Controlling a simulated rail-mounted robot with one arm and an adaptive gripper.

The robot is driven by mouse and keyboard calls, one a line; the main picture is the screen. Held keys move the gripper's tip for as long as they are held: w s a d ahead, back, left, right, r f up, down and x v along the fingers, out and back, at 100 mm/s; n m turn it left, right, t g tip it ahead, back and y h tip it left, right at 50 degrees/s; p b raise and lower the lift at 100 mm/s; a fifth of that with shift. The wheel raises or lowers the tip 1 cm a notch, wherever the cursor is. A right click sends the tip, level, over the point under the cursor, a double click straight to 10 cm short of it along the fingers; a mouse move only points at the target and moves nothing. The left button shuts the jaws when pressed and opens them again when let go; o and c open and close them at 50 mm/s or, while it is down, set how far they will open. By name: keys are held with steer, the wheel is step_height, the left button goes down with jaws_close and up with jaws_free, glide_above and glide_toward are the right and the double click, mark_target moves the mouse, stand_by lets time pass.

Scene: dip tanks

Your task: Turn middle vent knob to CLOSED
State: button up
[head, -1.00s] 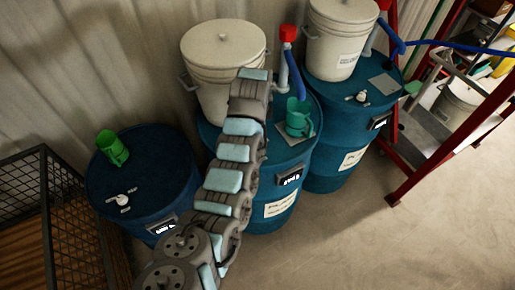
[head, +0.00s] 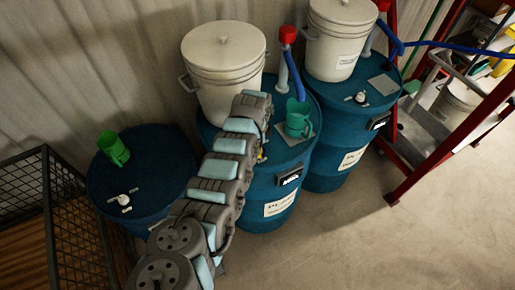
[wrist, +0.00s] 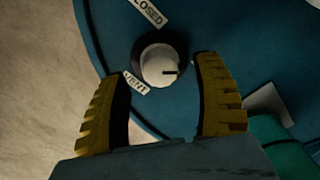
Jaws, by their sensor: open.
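The middle blue drum (head: 275,190) has its vent knob hidden behind my arm in the head view. In the wrist view a white round knob (wrist: 158,60) with a dark collar sits on the blue drum lid (wrist: 108,28). Its dark pointer line points right. A CLOSED label (wrist: 148,12) lies above it and a VENT label (wrist: 135,84) at its lower left. My gripper (wrist: 165,70) is open, with yellow-and-black fingers on both sides of the view. The knob shows between and just beyond the fingertips; contact cannot be told.
A wire cage (head: 60,200) is at left, a red frame (head: 440,160) at right.

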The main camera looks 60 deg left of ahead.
steer(key=shift+f, duration=0.95)
steer(key=shift+f, duration=0.1)
steer(key=c, duration=1.2)
